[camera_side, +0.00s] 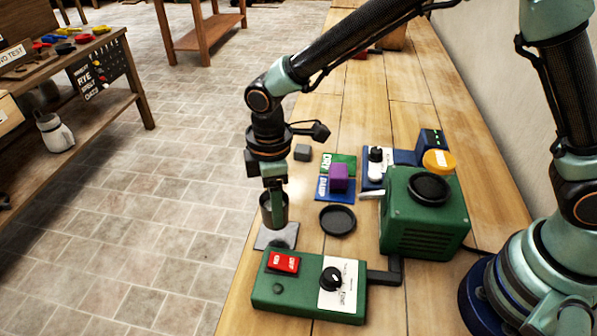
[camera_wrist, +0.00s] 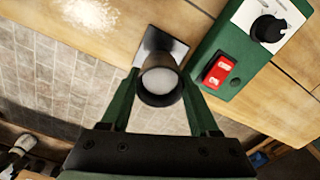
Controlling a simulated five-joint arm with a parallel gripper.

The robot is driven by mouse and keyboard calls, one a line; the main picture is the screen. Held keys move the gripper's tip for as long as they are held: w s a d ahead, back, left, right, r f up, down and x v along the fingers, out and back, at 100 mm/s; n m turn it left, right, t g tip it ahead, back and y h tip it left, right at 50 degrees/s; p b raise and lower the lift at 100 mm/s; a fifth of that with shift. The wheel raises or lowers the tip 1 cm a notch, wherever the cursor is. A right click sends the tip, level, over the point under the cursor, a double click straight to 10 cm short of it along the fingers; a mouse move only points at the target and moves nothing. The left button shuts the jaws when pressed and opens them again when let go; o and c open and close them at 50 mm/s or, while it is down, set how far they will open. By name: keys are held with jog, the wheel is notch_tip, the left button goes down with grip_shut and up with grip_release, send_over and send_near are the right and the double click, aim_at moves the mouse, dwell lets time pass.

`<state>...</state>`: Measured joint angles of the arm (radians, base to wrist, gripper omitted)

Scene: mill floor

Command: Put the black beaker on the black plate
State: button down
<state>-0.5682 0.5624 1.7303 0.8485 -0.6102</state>
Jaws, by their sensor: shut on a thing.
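The black beaker (camera_side: 267,211) is upright at the near left edge of the table, on or just above a grey square pad (camera_side: 285,236). My gripper (camera_side: 275,200) points down and is shut on the beaker. In the wrist view the beaker (camera_wrist: 161,84) sits between the two green fingers, and something pale shows inside its mouth. I cannot tell whether its base touches the pad. The black plate (camera_side: 337,220) is a small round dish lying empty on the wood, to the right of the beaker.
A green control box (camera_side: 310,290) with a red switch (camera_side: 283,262) stands close in front. A green machine (camera_side: 423,225) with a round black top is right of the plate. A purple block (camera_side: 338,177) on a coloured card and a grey cube (camera_side: 302,152) lie behind.

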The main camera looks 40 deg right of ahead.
jog(key=shift+f, duration=2.15)
jog(key=shift+f, duration=0.15)
jog(key=shift+c, duration=0.6)
grip_release()
notch_tip(320, 180, up, 12)
jog(key=s+d+r+m+t, duration=0.1)
jog(key=d+r+m+t, duration=0.1)
jog(key=d+r+m, duration=0.75)
jog(key=s+d+m+t, duration=0.1)
jog(key=s+d+m, duration=0.1)
jog(key=d, duration=0.5)
jog(key=s+d+m+t, duration=0.2)
jog(key=s+d, duration=0.3)
jog(key=d, duration=0.2)
jog(key=shift+s+r+t, duration=0.3)
jog(key=shift+r, duration=0.05)
